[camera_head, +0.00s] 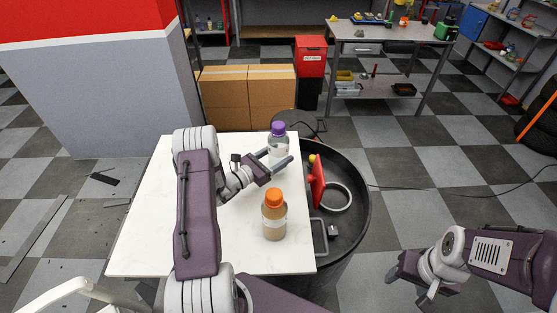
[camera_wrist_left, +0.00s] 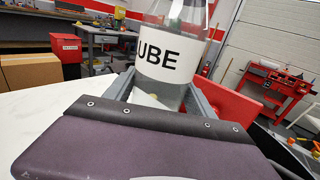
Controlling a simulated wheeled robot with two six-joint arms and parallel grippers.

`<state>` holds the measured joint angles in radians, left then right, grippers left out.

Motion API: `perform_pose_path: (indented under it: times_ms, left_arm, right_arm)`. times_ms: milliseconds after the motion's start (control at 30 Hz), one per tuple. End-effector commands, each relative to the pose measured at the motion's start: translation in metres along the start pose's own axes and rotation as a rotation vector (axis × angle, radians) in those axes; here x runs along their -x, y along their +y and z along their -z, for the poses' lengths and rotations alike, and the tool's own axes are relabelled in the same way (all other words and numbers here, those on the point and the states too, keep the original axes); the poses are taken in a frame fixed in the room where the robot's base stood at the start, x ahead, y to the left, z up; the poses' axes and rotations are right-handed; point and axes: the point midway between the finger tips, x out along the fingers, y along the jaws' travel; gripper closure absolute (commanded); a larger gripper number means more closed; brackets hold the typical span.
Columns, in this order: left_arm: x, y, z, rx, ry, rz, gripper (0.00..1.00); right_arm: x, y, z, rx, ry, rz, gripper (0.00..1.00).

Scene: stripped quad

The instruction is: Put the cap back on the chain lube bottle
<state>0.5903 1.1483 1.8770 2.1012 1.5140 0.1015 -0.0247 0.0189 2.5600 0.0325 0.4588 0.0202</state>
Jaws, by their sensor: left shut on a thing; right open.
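The clear bottle (camera_head: 278,147) stands at the back right of the white tabletop, with a purple cap (camera_head: 278,128) on its top. In the left wrist view its label (camera_wrist_left: 170,55) reads "UBE"; its top is cut off there. My left gripper (camera_head: 279,159) is shut on this bottle, one finger on each side of its lower body. My right gripper (camera_head: 413,281) is open and empty, out over the floor at the lower right.
The white tabletop (camera_head: 140,225) is mostly bare on the left. A round black tray (camera_head: 345,225) adjoins its right edge, holding a red part (camera_head: 316,184), a pale ring (camera_head: 337,197) and a small yellow item. Cardboard boxes (camera_head: 248,98) and a workbench stand behind.

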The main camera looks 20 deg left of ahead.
Motion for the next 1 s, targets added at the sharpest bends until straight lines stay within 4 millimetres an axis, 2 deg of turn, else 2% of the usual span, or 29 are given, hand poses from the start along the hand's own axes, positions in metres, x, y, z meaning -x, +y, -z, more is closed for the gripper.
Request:
perform_pose_path:
  times_ms: [33,167,567,600,633,667,1000]
  left_arm:
    - [0.000,0.000,0.009,0.002,0.000,0.000,1.00]
    - [0.000,0.000,0.023,0.000,-0.001,0.000,1.00]
    - [0.000,0.000,0.029,-0.001,-0.001,0.000,1.00]
    - [0.000,0.000,0.028,-0.001,0.000,0.000,0.28]
    - [0.000,0.000,0.028,-0.001,0.000,0.000,0.20]
    - [0.000,0.000,0.028,-0.001,0.000,0.000,0.15]
    - [0.000,0.000,0.022,-0.001,0.000,0.000,0.15]
  right_arm:
    - [0.001,0.000,0.000,0.000,0.000,0.000,0.39]
    - [0.001,0.000,0.000,0.000,0.000,0.000,0.39]
    - [-0.004,0.000,0.000,0.000,0.000,0.000,0.39]
    - [-0.003,0.000,0.000,0.000,0.000,0.000,0.39]
    - [-0.003,0.000,0.000,0.000,0.000,0.000,0.39]
    - [-0.003,0.000,0.000,0.000,0.000,0.000,0.39]
    - [0.003,0.000,0.000,0.000,0.000,0.000,0.39]
